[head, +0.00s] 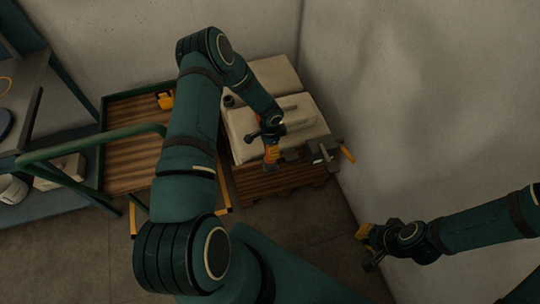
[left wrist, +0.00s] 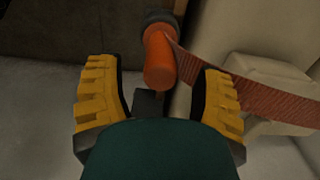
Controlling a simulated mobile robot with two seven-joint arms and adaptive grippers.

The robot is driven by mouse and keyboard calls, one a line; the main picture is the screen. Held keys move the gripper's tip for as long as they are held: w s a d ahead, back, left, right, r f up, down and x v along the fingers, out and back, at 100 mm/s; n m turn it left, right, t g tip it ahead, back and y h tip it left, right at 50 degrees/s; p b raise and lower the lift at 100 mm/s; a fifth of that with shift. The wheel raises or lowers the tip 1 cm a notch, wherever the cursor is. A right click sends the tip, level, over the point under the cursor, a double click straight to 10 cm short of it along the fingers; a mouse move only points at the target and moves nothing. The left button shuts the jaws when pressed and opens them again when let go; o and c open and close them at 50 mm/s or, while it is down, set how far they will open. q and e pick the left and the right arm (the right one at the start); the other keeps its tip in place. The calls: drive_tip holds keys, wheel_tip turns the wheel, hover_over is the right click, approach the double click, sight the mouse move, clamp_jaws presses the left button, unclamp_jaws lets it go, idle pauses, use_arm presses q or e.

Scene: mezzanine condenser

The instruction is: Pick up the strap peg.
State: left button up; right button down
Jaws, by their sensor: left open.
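The strap peg (left wrist: 160,62) is an orange rounded handle with a dark collar at its top end, in the left wrist view. A red woven strap (left wrist: 250,90) runs from beside it to the right. My left gripper (left wrist: 158,82) is open, with one yellow finger on each side of the peg and a gap visible to both. How deep the peg sits between the fingers I cannot tell. In the head view my left gripper (head: 271,153) is small and partly hidden at the pallet's load. My right gripper (head: 366,249) appears open and empty, low over the floor at right.
A pale boxy unit (head: 240,128) stands on a wooden pallet (head: 262,185) against the wall. A green-handled cart (head: 125,115) with a slatted deck is left of it, with a yellow item (head: 166,100) on it. Blue-grey shelving (head: 60,205) is at far left. Floor is clear in front.

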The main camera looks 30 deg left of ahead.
use_arm(q)
drive_tip(key=shift+f, duration=1.55)
drive_tip(key=shift+o, duration=0.2)
clamp_jaws()
